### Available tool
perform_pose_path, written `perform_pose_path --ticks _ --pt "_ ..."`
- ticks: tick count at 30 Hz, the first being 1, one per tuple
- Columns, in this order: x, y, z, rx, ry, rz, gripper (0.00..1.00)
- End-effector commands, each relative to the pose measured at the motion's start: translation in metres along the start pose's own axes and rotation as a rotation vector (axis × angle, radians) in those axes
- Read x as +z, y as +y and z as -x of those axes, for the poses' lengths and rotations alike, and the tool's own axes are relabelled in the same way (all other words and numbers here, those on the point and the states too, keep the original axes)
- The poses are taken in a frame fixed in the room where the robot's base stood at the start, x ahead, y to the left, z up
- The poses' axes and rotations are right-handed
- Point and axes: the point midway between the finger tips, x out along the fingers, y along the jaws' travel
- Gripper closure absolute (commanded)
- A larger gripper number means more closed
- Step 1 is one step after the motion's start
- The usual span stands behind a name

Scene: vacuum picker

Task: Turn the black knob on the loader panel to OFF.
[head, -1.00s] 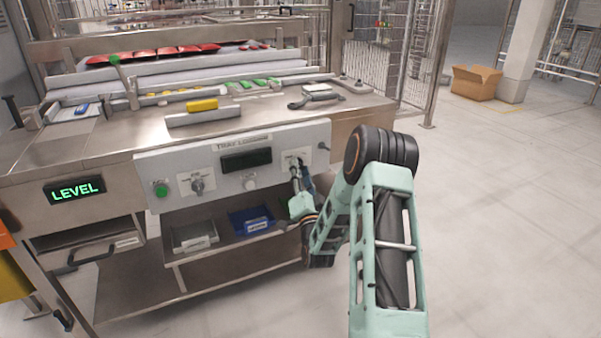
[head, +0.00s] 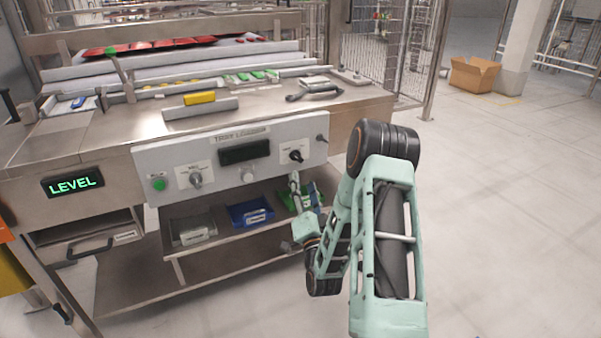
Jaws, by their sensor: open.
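The loader panel (head: 155,163) is a light grey board on the front of the steel bench. The black knob (head: 297,156) sits on a white plate at the panel's right end, clear of my gripper. Its label and exact pointer direction are too small to read. My gripper (head: 303,183) is open and empty, just below the knob and near the panel's lower edge, apart from the knob. A second, grey-looking knob (head: 196,181) is on a white plate at the panel's left.
The panel also has a green button (head: 158,184), a dark display (head: 245,152) and a pale round knob (head: 248,175). Below, a shelf holds a grey bin (head: 192,232), a blue bin (head: 250,215) and a green bin (head: 290,203) partly behind my gripper.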

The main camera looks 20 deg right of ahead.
Motion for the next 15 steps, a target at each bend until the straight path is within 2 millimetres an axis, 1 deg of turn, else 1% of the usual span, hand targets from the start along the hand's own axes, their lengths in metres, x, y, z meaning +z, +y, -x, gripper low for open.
perform_pose_path --ticks 1,3,6,10,15 --pt "0.001 0.001 0.009 0.003 -0.002 0.000 0.54" --pt "0.001 0.001 0.019 0.002 -0.002 0.000 0.54" --pt "0.000 0.000 0.028 0.000 0.000 0.001 0.54" --pt "-0.001 0.000 0.033 0.000 0.001 0.001 0.54" --pt "-0.001 0.000 0.033 -0.001 0.001 0.001 0.54"
